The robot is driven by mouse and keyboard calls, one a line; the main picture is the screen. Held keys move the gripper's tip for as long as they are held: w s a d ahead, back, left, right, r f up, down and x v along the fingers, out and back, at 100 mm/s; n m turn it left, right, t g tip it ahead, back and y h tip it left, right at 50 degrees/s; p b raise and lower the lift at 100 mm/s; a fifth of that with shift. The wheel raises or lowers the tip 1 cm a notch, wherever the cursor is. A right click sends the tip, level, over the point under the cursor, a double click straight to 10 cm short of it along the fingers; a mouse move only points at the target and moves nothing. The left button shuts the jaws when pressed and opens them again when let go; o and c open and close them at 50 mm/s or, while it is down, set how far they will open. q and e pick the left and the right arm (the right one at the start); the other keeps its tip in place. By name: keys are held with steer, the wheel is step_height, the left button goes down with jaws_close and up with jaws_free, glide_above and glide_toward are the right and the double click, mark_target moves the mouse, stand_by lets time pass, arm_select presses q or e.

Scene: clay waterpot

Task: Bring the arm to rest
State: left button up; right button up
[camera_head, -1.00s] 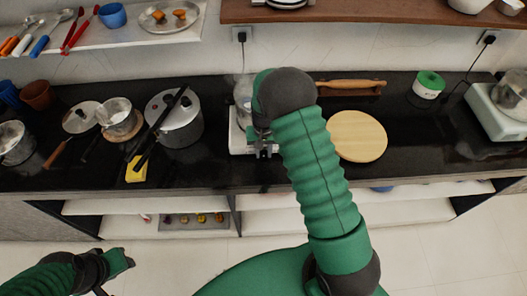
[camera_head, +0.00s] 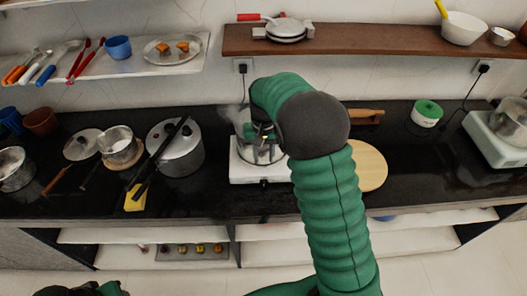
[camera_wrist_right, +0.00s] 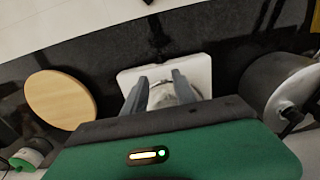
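My right arm reaches from the bottom centre over the counter in the head view. Its gripper (camera_wrist_right: 160,78) shows in the wrist view with two grey fingers apart, above the white stove (camera_wrist_right: 203,70). In the head view the stove (camera_head: 240,174) carries a clear glass vessel (camera_head: 244,128) with steam or haze near it; my arm hides part of both. I cannot tell whether the fingers touch the vessel. My left gripper (camera_head: 112,289) only just shows at the bottom left edge, too cut off to read.
A round wooden board (camera_head: 372,167) lies right of the stove, partly behind my arm. A pressure cooker (camera_head: 180,150) stands left of it. A brown clay cup (camera_head: 40,121) stands at the far left. A shelf (camera_head: 390,40) hangs above. The dark counter at right is partly clear.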

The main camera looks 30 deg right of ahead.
step_height(320, 180, up, 2)
stand_by(0.5)
